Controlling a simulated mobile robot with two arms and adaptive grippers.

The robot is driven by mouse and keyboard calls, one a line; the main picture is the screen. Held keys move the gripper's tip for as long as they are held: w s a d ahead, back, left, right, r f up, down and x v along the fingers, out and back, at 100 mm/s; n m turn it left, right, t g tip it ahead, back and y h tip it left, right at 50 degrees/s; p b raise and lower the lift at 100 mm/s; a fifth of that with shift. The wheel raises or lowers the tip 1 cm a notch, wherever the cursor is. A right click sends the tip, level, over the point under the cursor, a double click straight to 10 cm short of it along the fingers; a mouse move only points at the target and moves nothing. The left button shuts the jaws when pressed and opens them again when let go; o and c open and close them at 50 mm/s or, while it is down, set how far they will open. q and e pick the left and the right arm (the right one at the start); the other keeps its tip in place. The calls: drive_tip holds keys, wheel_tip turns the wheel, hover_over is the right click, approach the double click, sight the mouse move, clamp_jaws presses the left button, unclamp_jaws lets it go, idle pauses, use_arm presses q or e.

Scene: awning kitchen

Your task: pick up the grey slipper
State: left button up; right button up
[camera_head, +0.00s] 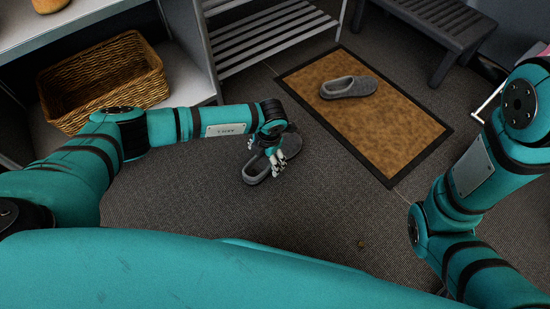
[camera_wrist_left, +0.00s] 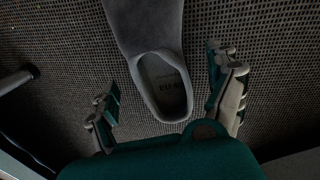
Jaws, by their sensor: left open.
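A grey slipper (camera_head: 256,170) lies on the dark carpet beneath my left gripper (camera_head: 268,168). It also shows in the left wrist view (camera_wrist_left: 150,28), its open heel with a printed insole toward the gripper and its toe pointing away. My left gripper in the wrist view (camera_wrist_left: 168,98) is open, with one finger on each side of the slipper's heel and a gap on both sides. A second grey slipper (camera_head: 349,87) lies on the brown doormat (camera_head: 385,130), apart from the gripper. My right arm shows at the right, but its gripper is out of view.
A wicker basket (camera_head: 103,82) stands on a shelf at the left. A slatted rack (camera_head: 270,35) stands behind, and a dark slatted bench (camera_head: 440,22) is at the back right. The carpet in front of the doormat is mostly clear.

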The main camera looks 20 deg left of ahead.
sight(258, 169)
use_arm(q)
wheel_tip(258, 169, down, 3)
drive_tip(key=shift+w+a+r+b, duration=0.1)
drive_tip(key=shift+a+r+b, duration=0.05)
drive_tip(key=shift+b, duration=0.55)
drive_tip(key=shift+r, duration=0.1)
drive_tip(key=c, duration=1.3)
